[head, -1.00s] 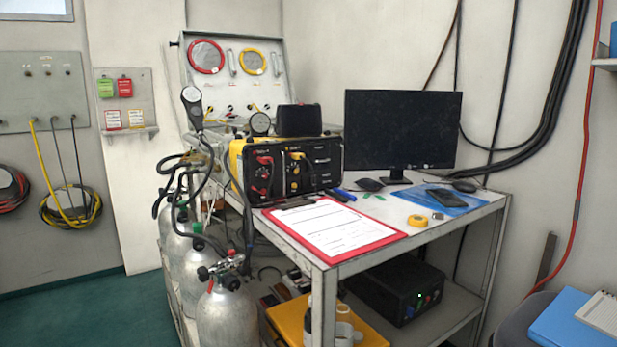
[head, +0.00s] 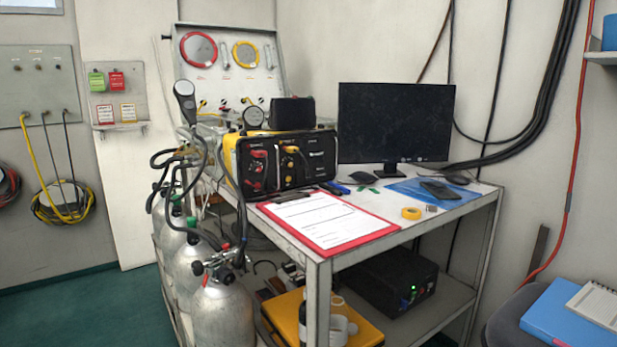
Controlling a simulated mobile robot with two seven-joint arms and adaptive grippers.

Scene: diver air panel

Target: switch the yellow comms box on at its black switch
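The yellow comms box (head: 228,150) stands on the metal table, left of the monitor. Its black front panel (head: 316,170) faces me and carries red and yellow connectors with cables. The black switch is too small to make out at this distance. A handset on a cable (head: 186,96) stands up at the left of the box. Neither of my grippers is in view.
A red clipboard (head: 372,239) lies at the table's front edge before the box. A monitor (head: 392,122) stands to its right. Gas cylinders (head: 222,312) with hoses crowd the table's left side. A grey chair (head: 505,325) is at the lower right. Green floor at left is clear.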

